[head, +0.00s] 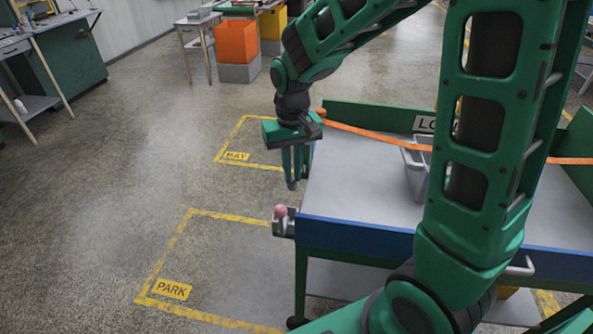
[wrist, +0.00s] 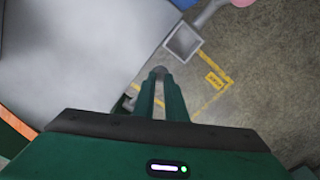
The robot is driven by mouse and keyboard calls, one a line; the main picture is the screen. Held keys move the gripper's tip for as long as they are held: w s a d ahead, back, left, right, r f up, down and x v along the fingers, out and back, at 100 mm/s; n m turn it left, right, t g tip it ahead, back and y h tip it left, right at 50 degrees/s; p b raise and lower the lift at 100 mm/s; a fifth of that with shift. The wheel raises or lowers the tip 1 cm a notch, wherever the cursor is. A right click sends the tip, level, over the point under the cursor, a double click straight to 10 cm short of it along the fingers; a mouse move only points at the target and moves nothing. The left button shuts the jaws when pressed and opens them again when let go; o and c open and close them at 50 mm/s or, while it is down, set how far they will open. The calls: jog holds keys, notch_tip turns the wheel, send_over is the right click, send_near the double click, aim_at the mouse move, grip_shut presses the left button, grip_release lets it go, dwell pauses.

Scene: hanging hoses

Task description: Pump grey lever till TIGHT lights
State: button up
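A grey lever with a pink knob (head: 281,211) is at the near left corner of the cart. Its shaft (wrist: 211,13) runs from the pink knob (wrist: 242,2) to a square grey socket (wrist: 183,43) in the wrist view. My gripper (head: 292,186) points down above and slightly behind the knob in the head view, apart from it. In the wrist view its fingertips (wrist: 159,73) look together with nothing between them, short of the socket. An orange strap (head: 365,135) crosses the cart. I see no lit TIGHT sign; my arm hides part of the cart.
The cart (head: 335,200) has a grey bed, a blue front edge and green end boards. Floor marked PARK (head: 172,289) and BAY (head: 236,156) lies clear to the left. Benches and an orange bin (head: 236,42) are behind.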

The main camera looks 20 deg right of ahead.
aim_at(292, 187)
jog(key=shift+f, duration=0.15)
jog(key=shift+s+a+f, duration=0.1)
jog(key=shift+s+f, duration=0.1)
jog(key=shift+f, duration=0.5)
jog(key=shift+s+a+f, duration=0.1)
jog(key=shift+s+f, duration=0.05)
jog(key=shift+f, duration=0.5)
jog(key=shift+f, duration=0.95)
jog(key=shift+w+d+r, duration=0.1)
jog(key=shift+r, duration=1.25)
jog(key=shift+w+r, duration=0.1)
jog(key=shift+r, duration=1.2)
jog(key=shift+w+d+r, duration=0.2)
jog(key=shift+w+r, duration=0.05)
jog(key=shift+r, duration=0.45)
jog(key=shift+w+d+r, duration=0.15)
jog(key=shift+w+r, duration=0.15)
jog(key=shift+r, duration=0.35)
jog(key=shift+w+d+r, duration=0.2)
jog(key=shift+w+r, duration=0.05)
jog(key=shift+r, duration=0.45)
